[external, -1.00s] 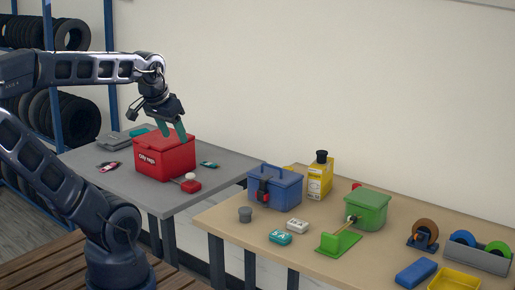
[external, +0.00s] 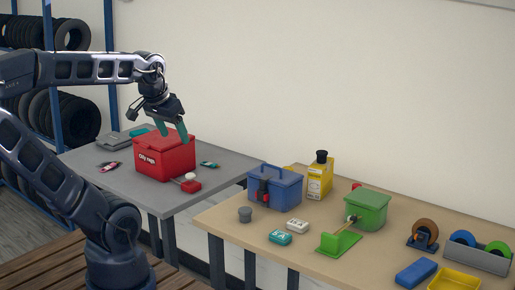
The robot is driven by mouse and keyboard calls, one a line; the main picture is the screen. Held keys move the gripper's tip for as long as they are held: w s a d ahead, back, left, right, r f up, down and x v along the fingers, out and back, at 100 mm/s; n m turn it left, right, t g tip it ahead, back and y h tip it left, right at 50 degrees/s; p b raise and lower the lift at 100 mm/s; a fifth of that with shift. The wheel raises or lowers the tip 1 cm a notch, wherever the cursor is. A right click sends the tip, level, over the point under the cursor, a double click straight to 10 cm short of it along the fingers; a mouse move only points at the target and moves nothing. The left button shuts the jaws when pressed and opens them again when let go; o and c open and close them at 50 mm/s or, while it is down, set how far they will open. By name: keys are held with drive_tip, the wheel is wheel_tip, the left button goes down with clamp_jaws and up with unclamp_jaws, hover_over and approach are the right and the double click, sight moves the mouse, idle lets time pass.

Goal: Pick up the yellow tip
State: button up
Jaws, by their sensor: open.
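I cannot make out a yellow tip for certain in the external view. My gripper (external: 172,131) is open, with its two teal fingers pointing down at the red lidded box (external: 166,158) on the grey table. The fingers overlap the box's top edge in the picture, and I cannot tell whether they touch it. Nothing shows between them. Yellow things in view are a bottle with a black cap (external: 319,178) and a shallow tray (external: 454,280), both on the wooden table at right.
The grey table (external: 95,165) also holds small tools and a red item with a white knob (external: 191,183). The wooden table (external: 235,222) carries a blue box (external: 275,188), a green box (external: 366,210), a green stand (external: 338,242) and tape rolls (external: 425,232). A tyre rack stands behind at left.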

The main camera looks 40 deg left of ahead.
drive_tip(key=shift+w, duration=0.1)
drive_tip(key=w+a+f+m+g+h, duration=0.15)
drive_tip(key=w+m, duration=0.35)
drive_tip(key=w, duration=2.8)
drive_tip(key=w+a+f+m+h, duration=0.15)
drive_tip(key=w+a+f, duration=0.25)
drive_tip(key=w+f, duration=0.8)
drive_tip(key=w+a+f+m, duration=0.2)
drive_tip(key=w+a+f, duration=0.1)
drive_tip(key=w+f, duration=0.95)
drive_tip(key=shift+w+x, duration=0.25)
drive_tip(key=shift+x, duration=2.1)
drive_tip(key=shift+w+x, duration=0.2)
drive_tip(key=shift+x, duration=2.1)
drive_tip(key=shift+r, duration=0.1)
drive_tip(key=c, duration=1.1)
